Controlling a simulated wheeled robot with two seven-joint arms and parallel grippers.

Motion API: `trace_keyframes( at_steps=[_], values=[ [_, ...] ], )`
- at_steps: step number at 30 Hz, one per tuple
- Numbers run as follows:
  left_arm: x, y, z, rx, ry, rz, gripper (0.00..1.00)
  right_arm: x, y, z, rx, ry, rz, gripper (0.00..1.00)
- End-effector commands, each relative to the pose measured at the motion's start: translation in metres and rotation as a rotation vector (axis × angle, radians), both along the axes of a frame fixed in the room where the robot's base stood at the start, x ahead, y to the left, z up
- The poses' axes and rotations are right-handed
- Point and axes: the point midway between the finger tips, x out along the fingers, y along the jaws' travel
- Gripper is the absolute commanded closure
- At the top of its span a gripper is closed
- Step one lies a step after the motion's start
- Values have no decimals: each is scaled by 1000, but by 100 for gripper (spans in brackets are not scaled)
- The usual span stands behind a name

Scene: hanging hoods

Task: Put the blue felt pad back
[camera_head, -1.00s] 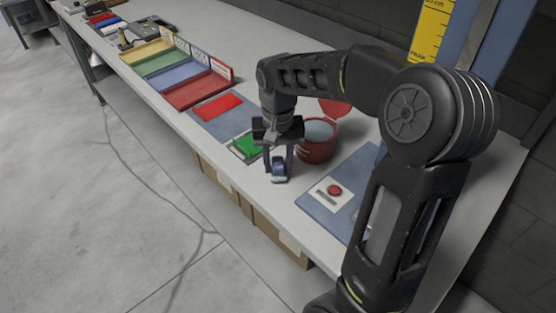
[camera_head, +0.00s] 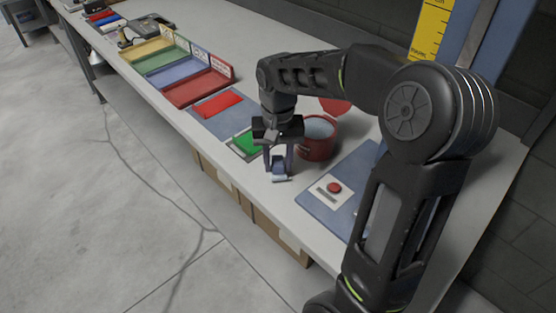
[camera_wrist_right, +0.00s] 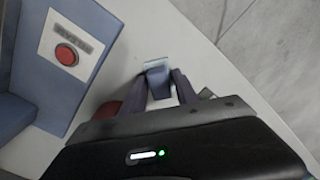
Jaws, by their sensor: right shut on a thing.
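My right gripper (camera_head: 279,172) is over the front part of the long table, in front of the red tub. Its fingers are shut on a small blue piece (camera_head: 279,167) with a pale lower edge, which I take to be the blue felt pad. The same piece (camera_wrist_right: 157,76) shows between the fingers in the right wrist view. The fingers hide part of its sides, and I cannot tell whether it touches the table. A blue tray (camera_head: 171,73) stands between a green tray (camera_head: 160,62) and a red tray (camera_head: 197,89). My left gripper is not in view.
The red tub (camera_head: 318,146) has its lid open, close to the right of my gripper. A green piece (camera_head: 247,143) and a red piece (camera_head: 217,104) lie to the left. A blue panel with a red button (camera_head: 334,188) lies to the right. The table (camera_head: 279,204) is bare near its front edge.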

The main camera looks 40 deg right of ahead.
Motion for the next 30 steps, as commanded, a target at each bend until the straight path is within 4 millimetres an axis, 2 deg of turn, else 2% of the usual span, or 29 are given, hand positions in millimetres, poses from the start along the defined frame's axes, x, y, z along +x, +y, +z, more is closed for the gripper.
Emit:
trace_keyframes(
  at_steps=[11, 12, 21, 30],
  values=[
    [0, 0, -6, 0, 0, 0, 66, 0, 0, -9, 1, 1, 0, 100],
    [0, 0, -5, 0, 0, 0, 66, 0, 0, -8, 0, 0, 0, 62],
    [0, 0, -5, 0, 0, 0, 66, 0, 0, -8, 0, 0, 0, 39],
    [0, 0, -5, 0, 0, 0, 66, 0, 0, -5, 0, 0, 0, 39]
  ],
)
